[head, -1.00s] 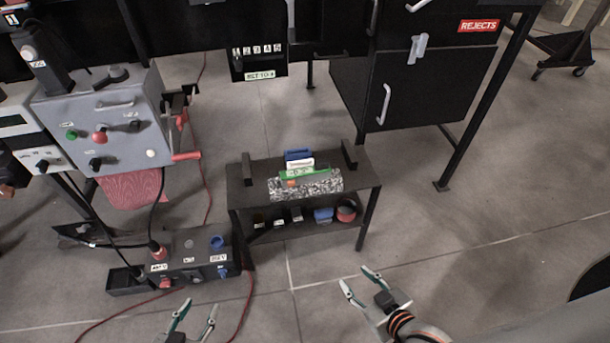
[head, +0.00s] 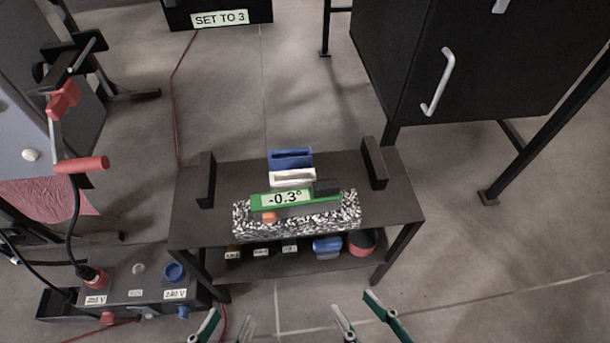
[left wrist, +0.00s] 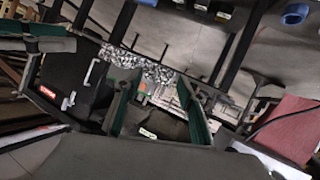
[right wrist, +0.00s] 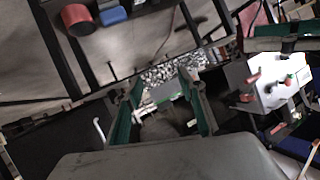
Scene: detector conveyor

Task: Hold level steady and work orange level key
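A green digital level (head: 325,202) with a display reading -0.3° lies on a speckled granite block (head: 340,217) on the small black bench. Its orange key (head: 268,217) is at the left of its front face; a dark part covers its right end. My left gripper (head: 222,325) is open and empty in front of the bench, low in the head view. My right gripper (head: 360,312) is open and empty to its right, also short of the bench. The wrist views show the granite block beyond the open fingers, in the left wrist view (left wrist: 150,70) and right wrist view (right wrist: 175,72).
Blue and white holders (head: 291,158) stand behind the level. Dark upright posts flank the bench top (head: 190,225). Several small items and a red-black roll (head: 361,243) lie on the lower shelf. A socket box (head: 140,285) with cables stands left; a black cabinet (head: 470,60) is behind right.

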